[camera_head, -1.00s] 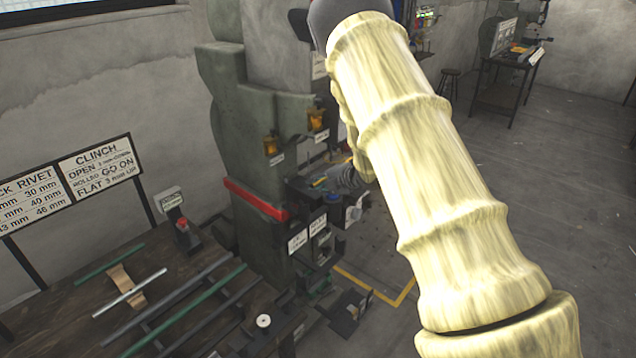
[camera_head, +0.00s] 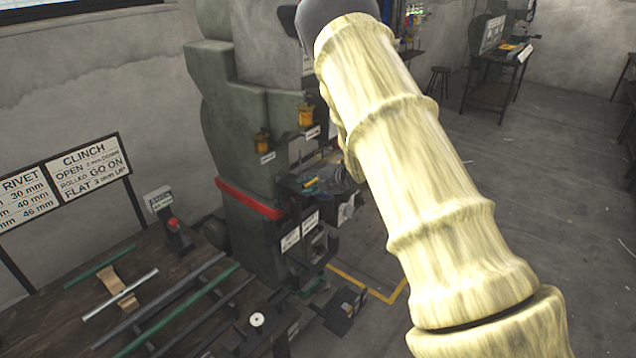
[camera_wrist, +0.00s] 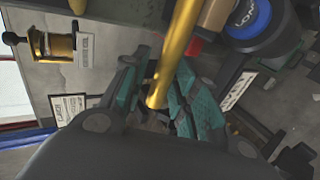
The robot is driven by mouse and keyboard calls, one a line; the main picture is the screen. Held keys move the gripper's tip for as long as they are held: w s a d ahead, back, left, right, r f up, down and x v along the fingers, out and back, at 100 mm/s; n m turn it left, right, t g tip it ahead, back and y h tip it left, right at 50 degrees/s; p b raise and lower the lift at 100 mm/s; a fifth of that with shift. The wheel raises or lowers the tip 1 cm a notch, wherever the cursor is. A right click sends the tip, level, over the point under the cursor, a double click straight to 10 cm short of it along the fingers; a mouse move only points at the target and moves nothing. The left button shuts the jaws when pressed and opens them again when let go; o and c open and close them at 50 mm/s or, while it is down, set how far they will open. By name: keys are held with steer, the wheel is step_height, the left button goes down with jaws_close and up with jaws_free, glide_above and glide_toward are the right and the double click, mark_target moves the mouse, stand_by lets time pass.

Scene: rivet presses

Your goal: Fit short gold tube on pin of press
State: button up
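In the wrist view my gripper (camera_wrist: 157,100) has teal finger pads, shut on a gold tube (camera_wrist: 172,55). The tube's near end lies between the pads, and the rest runs up to the top edge of the picture. In the head view the large green-grey press (camera_head: 240,110) stands at the centre, partly behind my pale arm. My gripper cannot be made out clearly there. I cannot pick out the press's pin for certain, nor tell whether the tube touches anything.
A blue-ringed round part (camera_wrist: 250,18) marked "LOW" is close to the tube at upper right. A gold cup-like fitting (camera_wrist: 52,45) is at upper left. A dark bench (camera_head: 50,325) with rods and a red-button box (camera_head: 175,230) stands left of the press. Open floor (camera_head: 500,190) lies right.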

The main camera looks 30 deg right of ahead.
steer(key=shift+o, duration=0.2)
steer(key=v, duration=1.2)
steer(key=shift+d, duration=0.1)
stand_by(0.5)
